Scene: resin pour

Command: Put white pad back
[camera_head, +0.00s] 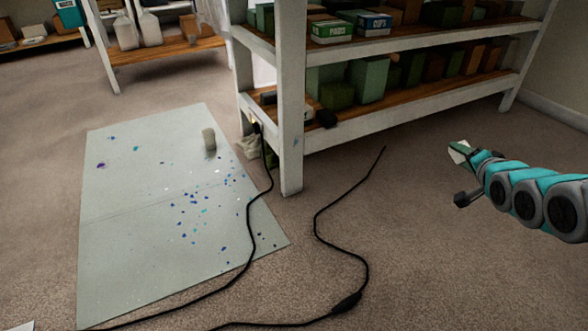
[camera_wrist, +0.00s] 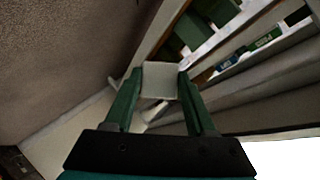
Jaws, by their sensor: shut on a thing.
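The white pad (camera_wrist: 160,81) is held between the two green fingers of my gripper (camera_wrist: 156,88) in the wrist view. It looks small, pale and roughly square. In the head view my gripper (camera_head: 466,152) is at the right, in front of the shelf unit, with a white bit of the pad (camera_head: 458,152) showing at its tip. The gripper is shut on the pad, above the carpet and apart from the shelf.
A white shelf unit (camera_head: 291,115) holds green and brown boxes, among them a PADS box (camera_head: 333,32) and a CUPS box (camera_head: 374,23). Black cables (camera_head: 318,222) cross the carpet.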

